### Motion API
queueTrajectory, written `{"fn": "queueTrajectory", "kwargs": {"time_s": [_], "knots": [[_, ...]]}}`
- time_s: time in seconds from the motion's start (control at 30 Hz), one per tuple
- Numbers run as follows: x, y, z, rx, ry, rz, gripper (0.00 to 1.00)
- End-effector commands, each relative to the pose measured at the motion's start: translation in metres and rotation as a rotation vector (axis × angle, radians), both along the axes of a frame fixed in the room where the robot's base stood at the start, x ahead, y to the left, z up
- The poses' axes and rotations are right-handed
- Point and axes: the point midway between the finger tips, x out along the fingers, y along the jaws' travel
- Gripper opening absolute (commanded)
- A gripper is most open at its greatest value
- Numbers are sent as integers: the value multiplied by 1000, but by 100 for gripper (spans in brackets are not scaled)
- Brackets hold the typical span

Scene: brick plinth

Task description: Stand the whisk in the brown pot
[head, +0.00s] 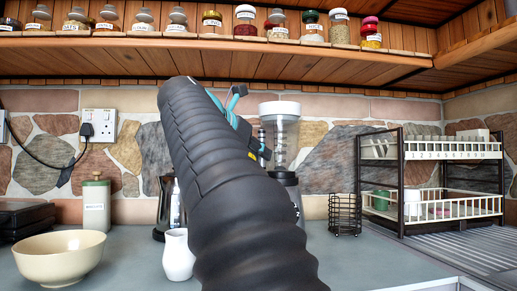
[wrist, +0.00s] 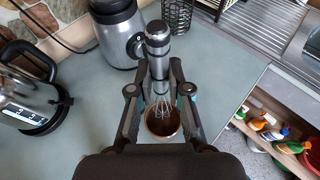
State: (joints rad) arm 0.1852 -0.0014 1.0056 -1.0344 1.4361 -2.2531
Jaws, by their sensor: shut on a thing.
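The whisk (wrist: 157,42) shows in the wrist view, with a dark and silver handle and thin wire loops. My gripper (wrist: 160,78) is shut on the whisk, with a finger on each side of it. The wire end overlaps the opening of the brown pot (wrist: 177,132), a round vessel with a brown inside. I cannot tell whether the wires are inside the pot or above it. In the head view my arm hides the pot and most of my gripper.
A blender (wrist: 117,35) stands close behind the whisk, with a kettle (wrist: 30,90) at left and a black wire basket (head: 345,214) at right. A white jug (head: 178,256) and cream bowl (head: 60,258) stand on the counter. A dish rack (head: 403,190) is farther right.

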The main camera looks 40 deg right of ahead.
Motion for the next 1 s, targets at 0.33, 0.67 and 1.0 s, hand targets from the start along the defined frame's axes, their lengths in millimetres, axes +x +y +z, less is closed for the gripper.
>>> {"fn": "queueTrajectory", "kwargs": {"time_s": [0.33,0.67,1.0], "knots": [[-1,0,-26,0,0,0,0],[0,0,-49,0,1,0,0],[-1,0,-68,0,0,0,0]]}}
